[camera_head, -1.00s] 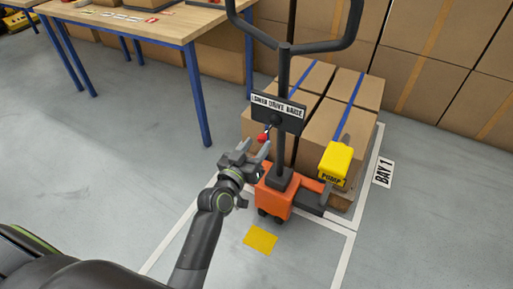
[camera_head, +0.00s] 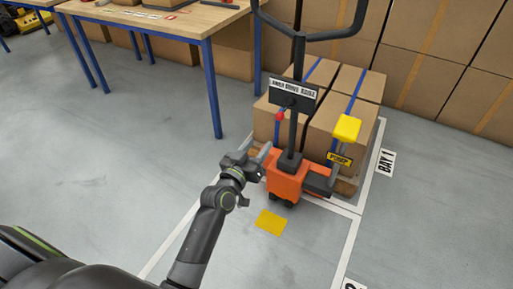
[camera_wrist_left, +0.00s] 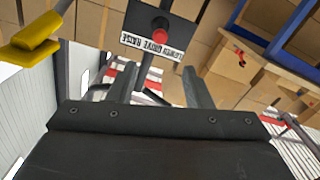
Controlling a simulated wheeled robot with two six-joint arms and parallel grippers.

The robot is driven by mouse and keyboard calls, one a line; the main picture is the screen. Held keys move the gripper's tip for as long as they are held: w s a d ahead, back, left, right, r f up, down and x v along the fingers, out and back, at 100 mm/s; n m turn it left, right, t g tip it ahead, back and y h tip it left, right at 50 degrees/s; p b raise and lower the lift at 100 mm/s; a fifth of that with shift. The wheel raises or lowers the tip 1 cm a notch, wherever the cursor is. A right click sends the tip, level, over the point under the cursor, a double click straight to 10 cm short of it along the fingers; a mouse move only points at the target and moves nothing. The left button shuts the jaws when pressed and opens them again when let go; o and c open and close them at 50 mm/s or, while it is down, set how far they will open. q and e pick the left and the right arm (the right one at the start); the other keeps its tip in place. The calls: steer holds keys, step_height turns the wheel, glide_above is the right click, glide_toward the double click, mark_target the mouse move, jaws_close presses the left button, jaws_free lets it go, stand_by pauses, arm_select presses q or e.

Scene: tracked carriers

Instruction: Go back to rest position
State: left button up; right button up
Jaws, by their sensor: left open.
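My left gripper (camera_head: 256,160) is open and empty in the head view, low in front of the orange pallet truck (camera_head: 287,181). In the left wrist view its two fingers (camera_wrist_left: 158,88) stand apart with nothing between them. The truck's dark mast carries a label plate (camera_head: 293,91) reading LOWER DRIVE RAISE, with a small red knob (camera_head: 280,116) below it. The plate (camera_wrist_left: 152,40) and red knob (camera_wrist_left: 160,30) also show in the left wrist view, ahead of the fingers and apart from them. My right gripper is not in view.
A yellow pump pedal (camera_head: 347,128) stands right of the mast. Strapped cartons (camera_head: 343,128) sit behind the truck in BAY 1. A wooden table (camera_head: 170,20) with blue legs is at upper left. A yellow square (camera_head: 271,222) marks the floor. Open floor lies left.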

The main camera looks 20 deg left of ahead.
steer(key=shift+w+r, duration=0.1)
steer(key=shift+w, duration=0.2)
arm_select(q)
steer(key=s+a+f+g+y, duration=0.15)
steer(key=s+f+g, duration=0.25)
steer(key=s+f, duration=0.65)
steer(key=s+a+f+g, duration=0.35)
steer(key=s+f, duration=0.35)
steer(key=f, duration=0.7)
steer(key=s+a+f+g+y, duration=0.15)
steer(key=s+f+g, duration=0.35)
steer(key=s+f, duration=0.55)
steer(key=s+a+f+g, duration=0.2)
steer(key=s+f, duration=0.1)
steer(key=s, duration=0.3)
steer(key=s+a+f+g, duration=0.2)
steer(key=s+f, duration=0.2)
steer(key=s, duration=0.2)
steer(key=s+r+p, duration=0.5)
steer(key=s+p, duration=0.4)
steer(key=p, duration=0.5)
steer(key=shift+s+a+r+m+y, duration=0.25)
steer(key=shift+a+r+m+y, duration=0.05)
steer(key=shift+a+r+m, duration=0.1)
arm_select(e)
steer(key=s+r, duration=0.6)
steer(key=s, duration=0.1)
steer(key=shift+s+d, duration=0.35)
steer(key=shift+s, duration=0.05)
